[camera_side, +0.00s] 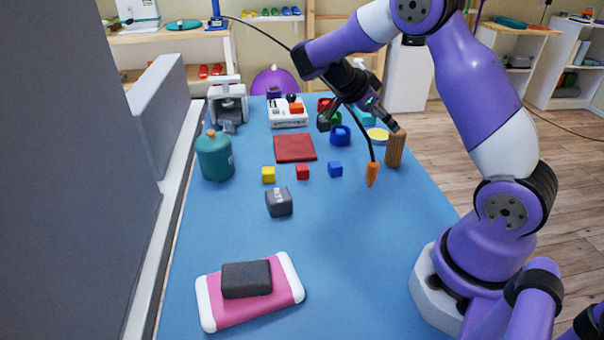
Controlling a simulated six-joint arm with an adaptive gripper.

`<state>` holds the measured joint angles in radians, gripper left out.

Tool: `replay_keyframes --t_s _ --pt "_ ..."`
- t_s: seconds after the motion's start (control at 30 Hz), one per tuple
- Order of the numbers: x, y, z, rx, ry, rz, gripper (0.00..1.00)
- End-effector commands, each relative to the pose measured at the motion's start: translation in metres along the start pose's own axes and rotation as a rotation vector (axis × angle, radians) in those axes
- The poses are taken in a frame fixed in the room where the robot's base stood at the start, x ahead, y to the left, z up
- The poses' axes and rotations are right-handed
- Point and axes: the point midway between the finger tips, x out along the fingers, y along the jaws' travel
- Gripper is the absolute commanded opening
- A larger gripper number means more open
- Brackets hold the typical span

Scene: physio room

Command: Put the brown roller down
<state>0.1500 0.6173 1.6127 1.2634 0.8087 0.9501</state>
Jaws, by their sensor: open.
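The brown roller (395,149) is a ribbed wooden-looking cylinder. It stands upright, apparently on the blue mat, near the right edge. My gripper (360,125) is open, with its fingers spread wide. One fingertip is at the upper left of the roller's top in the picture, and the other is well to the left near a blue ring-shaped object. I cannot tell whether the right fingertip touches the roller. Nothing shows held between the fingers.
An orange tapered piece (372,174) hangs at a dark cord beside the roller. A yellow dish (378,135) is behind. Small cubes, a dark red square (295,148), a teal canister (215,156) and a pink pad (256,310) lie leftward. The front-middle mat (345,235) is clear.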

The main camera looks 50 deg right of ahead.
Motion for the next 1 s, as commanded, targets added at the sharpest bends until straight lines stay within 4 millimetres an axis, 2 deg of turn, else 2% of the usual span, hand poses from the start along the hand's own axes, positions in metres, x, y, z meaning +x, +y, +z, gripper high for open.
replay_keyframes --t_s 0.13,0.27,0.37,0.47,0.6,0.7,0.8,1.0 --pt "-0.021 0.0 -0.001 -0.111 -0.065 -0.066 0.75" --pt "-0.054 0.008 0.002 -0.392 -0.187 -0.242 0.75" --pt "-0.084 0.026 0.01 -0.679 -0.267 -0.436 0.75" --pt "-0.112 0.053 0.021 -0.965 -0.305 -0.651 0.75" --pt "-0.141 0.099 0.039 -1.321 -0.286 -0.943 0.75" --pt "-0.152 0.127 0.051 -1.509 -0.243 -1.107 0.75" --pt "-0.158 0.146 0.059 -1.628 -0.202 -1.216 0.75" --pt "-0.161 0.158 0.064 -1.702 -0.174 -1.279 0.75"
